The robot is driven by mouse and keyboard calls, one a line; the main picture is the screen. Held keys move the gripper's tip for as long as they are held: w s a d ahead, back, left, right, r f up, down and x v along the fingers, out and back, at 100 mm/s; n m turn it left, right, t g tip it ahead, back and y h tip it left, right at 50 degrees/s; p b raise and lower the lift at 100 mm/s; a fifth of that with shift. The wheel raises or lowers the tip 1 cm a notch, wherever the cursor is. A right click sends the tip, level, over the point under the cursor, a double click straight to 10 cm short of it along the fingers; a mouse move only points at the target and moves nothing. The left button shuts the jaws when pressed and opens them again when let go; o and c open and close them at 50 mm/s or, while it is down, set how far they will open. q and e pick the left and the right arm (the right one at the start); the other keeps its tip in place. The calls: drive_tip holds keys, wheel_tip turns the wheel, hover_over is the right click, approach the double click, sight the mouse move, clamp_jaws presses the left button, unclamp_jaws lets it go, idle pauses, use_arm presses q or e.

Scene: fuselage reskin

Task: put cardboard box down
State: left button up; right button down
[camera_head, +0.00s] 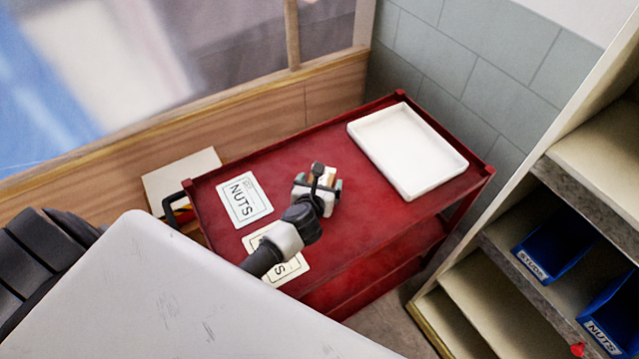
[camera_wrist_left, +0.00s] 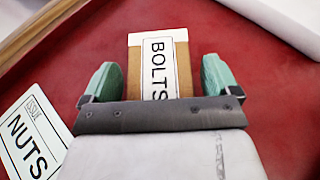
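A small tan cardboard box (camera_wrist_left: 182,62) with a white BOLTS label rests on the red cart top (camera_wrist_left: 242,60), as far as I can tell. In the head view, the box (camera_head: 327,177) is partly hidden by my left gripper (camera_head: 317,186). In the left wrist view, the green fingertips of my left gripper (camera_wrist_left: 160,82) stand on either side of the box, with a narrow gap at each side. The gripper is open around it. The box's near end is hidden behind the gripper body. My right gripper is out of view.
A NUTS card (camera_head: 243,200) and a second card (camera_head: 290,268), partly covered by my left arm, lie on the cart's left part. A white tray (camera_head: 407,150) sits at the back right. Shelves with blue bins (camera_head: 553,243) stand right. The red top between is clear.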

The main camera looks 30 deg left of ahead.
use_arm(q)
drive_tip(key=shift+r, duration=0.25)
drive_tip(key=shift+s+d, duration=0.1)
drive_tip(key=shift+s, duration=0.25)
drive_tip(key=v, duration=1.1)
drive_tip(key=shift+s+r, duration=0.1)
drive_tip(key=shift+r, duration=0.1)
